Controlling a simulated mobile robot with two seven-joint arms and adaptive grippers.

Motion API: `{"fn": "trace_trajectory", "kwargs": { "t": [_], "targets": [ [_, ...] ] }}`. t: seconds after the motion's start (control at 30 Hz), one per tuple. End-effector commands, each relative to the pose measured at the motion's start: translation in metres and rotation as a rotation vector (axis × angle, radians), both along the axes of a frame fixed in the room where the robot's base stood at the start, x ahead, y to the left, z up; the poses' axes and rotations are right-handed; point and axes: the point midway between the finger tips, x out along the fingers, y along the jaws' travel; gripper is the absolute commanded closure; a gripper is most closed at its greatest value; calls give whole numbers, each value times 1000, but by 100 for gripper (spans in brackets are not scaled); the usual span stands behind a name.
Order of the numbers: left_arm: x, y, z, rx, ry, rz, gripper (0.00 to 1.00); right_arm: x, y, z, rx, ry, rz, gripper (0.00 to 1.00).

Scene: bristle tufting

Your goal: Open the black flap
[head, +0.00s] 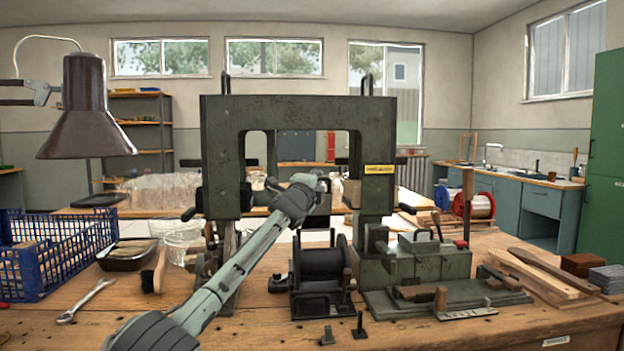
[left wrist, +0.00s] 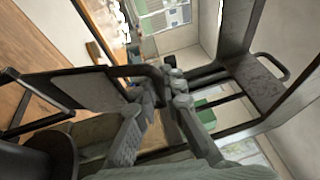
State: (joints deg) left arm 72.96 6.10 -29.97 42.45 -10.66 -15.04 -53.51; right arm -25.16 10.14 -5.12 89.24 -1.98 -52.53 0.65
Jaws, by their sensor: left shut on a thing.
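The green press frame (head: 222,155) stands on the workbench, with dark parts in its opening. A flat dark panel, which looks like the black flap (left wrist: 85,90), lies left of my fingers in the left wrist view. A bent black bar at its edge runs to my left gripper (left wrist: 170,78). The fingers are shut on what looks like this bar. In the head view my left gripper (head: 322,183) is inside the frame's opening, in front of its right side. The gripper and arm partly hide the flap there, so its angle is unclear. My right gripper is out of view.
A blue crate (head: 60,255), a dark tray (head: 127,254), a brush (head: 155,272) and a wrench (head: 85,300) lie at left. Wooden boards (head: 545,272) lie at right.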

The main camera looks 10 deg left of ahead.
Motion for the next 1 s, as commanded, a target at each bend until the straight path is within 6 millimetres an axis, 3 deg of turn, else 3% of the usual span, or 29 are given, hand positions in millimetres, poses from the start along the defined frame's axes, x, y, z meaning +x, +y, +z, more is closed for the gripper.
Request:
{"fn": "trace_trajectory", "kwargs": {
  "t": [0.47, 0.5, 0.67, 1.0],
  "targets": [
    [2, 1, 0, -5, 10, 2, 100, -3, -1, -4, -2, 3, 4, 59],
    [2, 1, 0, -5, 10, 2, 89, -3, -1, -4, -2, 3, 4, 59],
    [1, 0, 0, -4, 9, 2, 69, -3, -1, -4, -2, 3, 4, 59],
    [1, 0, 0, -3, 9, 1, 69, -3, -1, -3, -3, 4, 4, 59]
  ]
}}
